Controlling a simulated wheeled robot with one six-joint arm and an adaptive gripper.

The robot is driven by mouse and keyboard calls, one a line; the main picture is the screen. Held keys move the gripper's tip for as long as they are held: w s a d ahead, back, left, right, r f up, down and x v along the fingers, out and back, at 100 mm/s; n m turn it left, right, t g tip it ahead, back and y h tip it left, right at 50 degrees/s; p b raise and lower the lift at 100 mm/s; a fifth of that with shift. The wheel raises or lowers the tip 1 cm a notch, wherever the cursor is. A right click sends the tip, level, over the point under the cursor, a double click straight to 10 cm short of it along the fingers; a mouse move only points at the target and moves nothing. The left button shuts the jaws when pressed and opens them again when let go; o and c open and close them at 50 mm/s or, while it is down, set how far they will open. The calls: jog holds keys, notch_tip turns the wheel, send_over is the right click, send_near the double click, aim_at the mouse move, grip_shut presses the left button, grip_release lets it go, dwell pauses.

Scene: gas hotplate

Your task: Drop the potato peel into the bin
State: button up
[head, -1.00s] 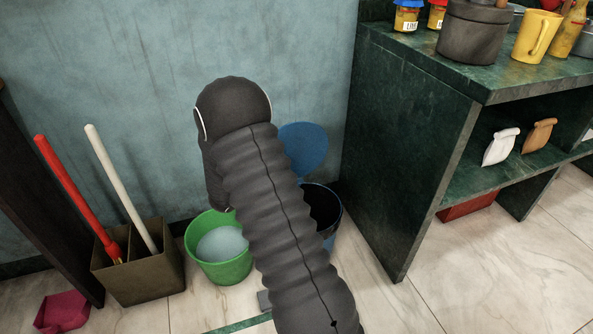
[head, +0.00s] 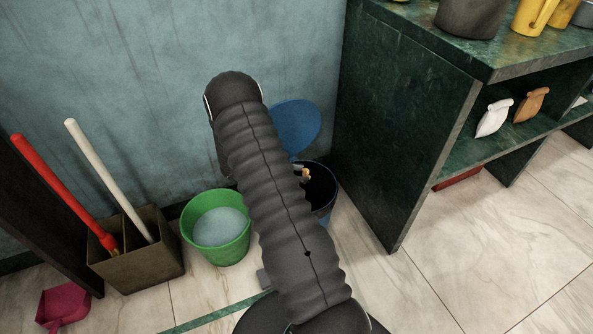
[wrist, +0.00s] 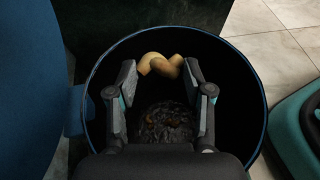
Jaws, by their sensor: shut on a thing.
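The potato peel (wrist: 160,66) is a curled yellow-tan strip between the fingertips of my gripper (wrist: 160,80) in the wrist view. My gripper is shut on it and holds it over the open mouth of the bin. The bin (wrist: 262,110) is round and dark with a blue rim, and dark contents with brownish bits show at its bottom. In the head view the bin (head: 322,193) stands by the cabinet with its blue lid (head: 297,126) raised. A small piece of the peel (head: 305,172) shows there beside my arm, which hides most of my gripper.
A green bucket (head: 217,252) of pale liquid stands left of the bin. A brown box (head: 140,270) with red and white handles is further left. The green cabinet (head: 400,140) stands close on the bin's right. Open tiled floor lies at the lower right.

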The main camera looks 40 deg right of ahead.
notch_tip(320, 180, down, 3)
jog(key=shift+r+b, duration=0.2)
jog(key=shift+b, duration=0.25)
jog(key=o, duration=0.9)
jog(key=shift+w+a, duration=0.1)
jog(key=v, duration=1.2)
